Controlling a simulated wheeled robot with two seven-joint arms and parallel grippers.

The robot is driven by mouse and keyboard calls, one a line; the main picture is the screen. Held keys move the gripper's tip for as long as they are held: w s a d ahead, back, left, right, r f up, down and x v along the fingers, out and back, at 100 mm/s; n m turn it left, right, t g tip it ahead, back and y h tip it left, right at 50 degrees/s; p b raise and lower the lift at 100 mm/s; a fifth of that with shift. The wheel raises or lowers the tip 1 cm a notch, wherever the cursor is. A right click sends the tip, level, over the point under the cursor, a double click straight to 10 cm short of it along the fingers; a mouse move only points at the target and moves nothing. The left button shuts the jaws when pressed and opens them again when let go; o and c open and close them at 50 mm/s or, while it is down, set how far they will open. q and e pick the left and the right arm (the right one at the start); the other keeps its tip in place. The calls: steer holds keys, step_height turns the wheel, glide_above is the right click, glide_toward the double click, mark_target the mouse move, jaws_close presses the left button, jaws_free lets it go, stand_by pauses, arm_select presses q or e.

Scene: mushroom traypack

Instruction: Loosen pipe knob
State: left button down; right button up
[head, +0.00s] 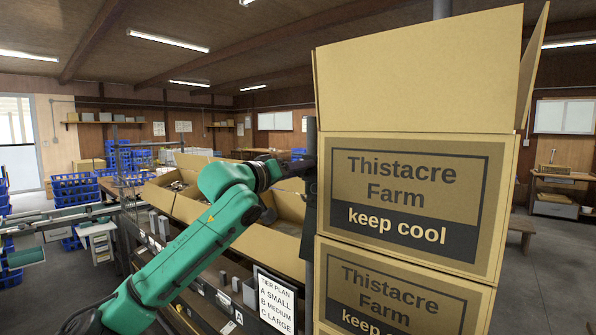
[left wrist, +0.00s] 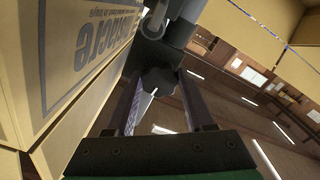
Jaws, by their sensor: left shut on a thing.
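The dark lobed pipe knob (left wrist: 158,80) shows in the left wrist view between the two fingers of my left gripper (left wrist: 160,92), which is shut on it. The knob sits on a dark clamp block at a grey upright pipe (left wrist: 158,20). In the head view my green left arm reaches up from the lower left, and my left gripper (head: 292,168) meets the dark upright post (head: 309,215) beside the stacked cartons. The knob cannot be made out in the head view. My right gripper is not in view.
Stacked Thistacre Farm cartons (head: 410,200) stand tall just right of the post, with an open one on top. An open cardboard box (head: 190,208) lies behind my arm. A tier plan sign (head: 277,303) hangs below. Blue crates (head: 75,187) stand at the far left.

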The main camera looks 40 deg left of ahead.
arm_select(q)
steer(key=shift+c, duration=1.3)
jaws_free()
steer(key=shift+f, duration=0.1)
steer(key=s+b, duration=1.1)
steer(key=s, duration=0.3)
steer(key=shift+s+d, duration=0.15)
steer(key=shift+s, duration=0.1)
